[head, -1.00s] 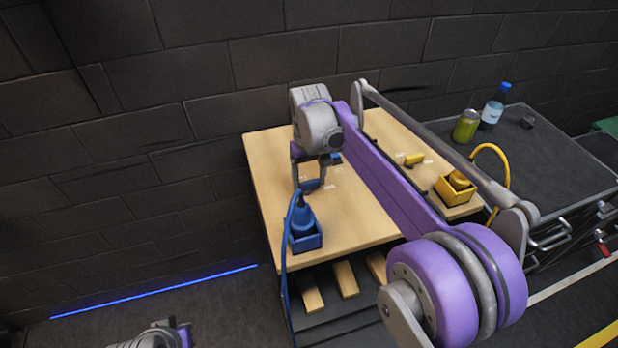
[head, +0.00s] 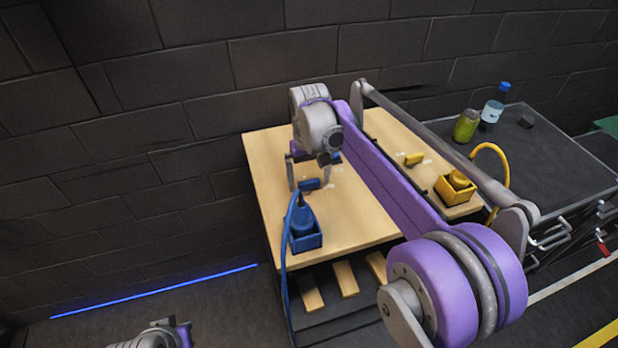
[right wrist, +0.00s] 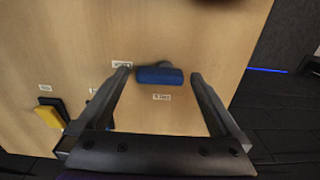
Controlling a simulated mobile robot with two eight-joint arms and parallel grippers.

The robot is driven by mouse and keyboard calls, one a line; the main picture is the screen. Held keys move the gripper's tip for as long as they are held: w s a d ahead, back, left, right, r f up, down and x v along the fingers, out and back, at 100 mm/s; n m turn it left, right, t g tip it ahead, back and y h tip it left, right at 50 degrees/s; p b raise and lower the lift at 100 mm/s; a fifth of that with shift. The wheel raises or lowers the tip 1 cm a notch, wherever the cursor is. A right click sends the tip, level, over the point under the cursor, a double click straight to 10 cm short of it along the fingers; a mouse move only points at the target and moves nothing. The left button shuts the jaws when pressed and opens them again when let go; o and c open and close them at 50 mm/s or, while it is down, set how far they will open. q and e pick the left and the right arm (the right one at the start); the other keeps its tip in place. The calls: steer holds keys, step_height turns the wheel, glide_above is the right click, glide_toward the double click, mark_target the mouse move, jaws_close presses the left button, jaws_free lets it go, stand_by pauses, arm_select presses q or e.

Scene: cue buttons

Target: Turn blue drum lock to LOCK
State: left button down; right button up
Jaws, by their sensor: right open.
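The blue drum lock handle (head: 309,184) is a short blue bar on the wooden board (head: 270,180). In the right wrist view the blue handle (right wrist: 160,76) lies crosswise, with small white labels above and below it; their words are too small to read. My right gripper (head: 307,172) is open over the handle. In the right wrist view its fingertips stand on either side of the handle's ends, with a gap at each side. My left gripper is not in view; only part of my left arm shows at the bottom left.
A blue holder (head: 306,241) with a blue cable stands in front of the handle. A yellow holder (head: 455,191) and yellow handle (head: 413,159) are to the right. A green can (head: 466,126) and a bottle (head: 495,105) stand on the dark cabinet (head: 540,160).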

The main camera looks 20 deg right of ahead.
mark_target(309, 181)
step_height(309, 181, up, 11)
steer(key=shift+f+p, duration=0.15)
steer(key=shift+p, duration=0.3)
stand_by(0.4)
